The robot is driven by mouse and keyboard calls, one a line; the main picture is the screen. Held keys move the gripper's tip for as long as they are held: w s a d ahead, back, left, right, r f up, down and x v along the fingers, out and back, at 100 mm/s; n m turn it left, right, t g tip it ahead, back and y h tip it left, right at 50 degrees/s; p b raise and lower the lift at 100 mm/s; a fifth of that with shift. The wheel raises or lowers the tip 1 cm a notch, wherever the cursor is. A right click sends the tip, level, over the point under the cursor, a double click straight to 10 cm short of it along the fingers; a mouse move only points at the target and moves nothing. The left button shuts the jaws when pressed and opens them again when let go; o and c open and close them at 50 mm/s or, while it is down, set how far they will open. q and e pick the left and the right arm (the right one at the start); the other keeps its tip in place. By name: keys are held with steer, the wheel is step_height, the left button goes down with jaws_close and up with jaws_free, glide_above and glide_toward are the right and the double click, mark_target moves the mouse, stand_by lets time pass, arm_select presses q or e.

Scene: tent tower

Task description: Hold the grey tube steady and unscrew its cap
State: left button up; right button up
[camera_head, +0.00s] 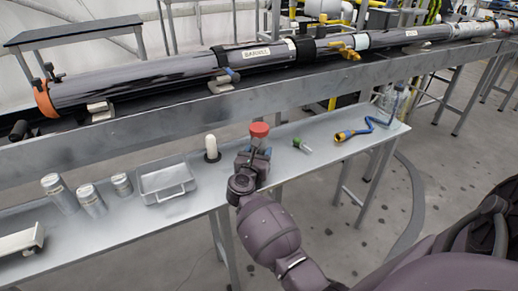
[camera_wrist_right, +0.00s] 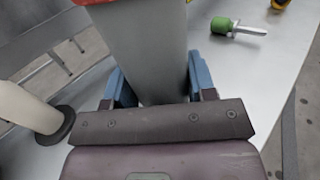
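The grey tube (camera_head: 258,145) stands upright near the front edge of the metal shelf, with a red cap (camera_head: 259,130) on its top. My right gripper (camera_head: 255,157) is around the tube's body below the cap. In the right wrist view the grey tube (camera_wrist_right: 150,50) fills the space between the two blue fingers of my right gripper (camera_wrist_right: 162,88), which appear to press on both its sides. A sliver of the red cap (camera_wrist_right: 90,2) shows at the top edge there. The tube's lower end is hidden by the gripper. My left gripper is not in view.
A white rounded peg on a dark base (camera_head: 211,148) stands close left of the tube. A metal tray (camera_head: 165,183) and several metal cans (camera_head: 90,200) are farther left.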

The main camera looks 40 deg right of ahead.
steer(key=c, duration=0.4)
steer(key=shift+o, duration=0.2)
steer(key=shift+r, duration=0.2)
arm_select(q)
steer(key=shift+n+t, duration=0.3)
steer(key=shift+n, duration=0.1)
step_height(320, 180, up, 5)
steer(key=p, duration=0.6)
steer(key=shift+p, duration=0.3)
arm_select(e)
step_height(320, 180, up, 20)
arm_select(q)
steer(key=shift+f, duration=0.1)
arm_select(e)
steer(key=shift+f, duration=0.15)
steer(key=o, duration=0.4)
steer(key=c, duration=0.7)
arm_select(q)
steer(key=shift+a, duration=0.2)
arm_select(e)
steer(key=shift+w, duration=0.1)
